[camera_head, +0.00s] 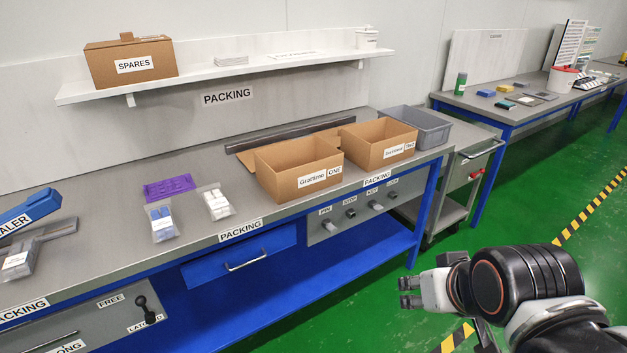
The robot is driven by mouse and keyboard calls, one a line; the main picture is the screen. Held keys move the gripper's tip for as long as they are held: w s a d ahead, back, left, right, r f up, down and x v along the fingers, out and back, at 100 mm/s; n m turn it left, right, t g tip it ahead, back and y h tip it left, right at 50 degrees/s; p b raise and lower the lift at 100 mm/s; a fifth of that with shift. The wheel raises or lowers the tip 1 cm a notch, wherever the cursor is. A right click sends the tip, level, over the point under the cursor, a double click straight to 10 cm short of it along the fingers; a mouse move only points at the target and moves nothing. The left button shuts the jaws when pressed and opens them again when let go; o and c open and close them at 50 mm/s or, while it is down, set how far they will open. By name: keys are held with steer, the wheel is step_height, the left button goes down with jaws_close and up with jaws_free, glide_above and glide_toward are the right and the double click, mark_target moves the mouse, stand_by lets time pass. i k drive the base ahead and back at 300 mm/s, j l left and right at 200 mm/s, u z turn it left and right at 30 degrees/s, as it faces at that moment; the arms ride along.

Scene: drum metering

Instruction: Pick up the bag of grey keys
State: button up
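Three clear bags lie on the grey packing bench. One bag with pale grey-white pieces (217,204) lies near the middle, right of a bag with blue pieces (162,222). A third bag with greyish contents (17,262) lies at the far left, beside the blue sealer (28,210). The pieces are too small to tell which bag holds grey keys. My gripper (404,292) is at the lower right, off the bench's front side and far from all the bags. Its fingers are apart with nothing between them.
A purple tray (169,188) lies behind the bags. Two open cardboard boxes (298,168) (379,143) and a grey bin (416,126) stand to the right. A shelf (230,66) overhangs the back. Knobs (352,213) and a drawer handle (246,261) stick out in front.

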mark_target(20, 263)
steer(key=u, duration=1.95)
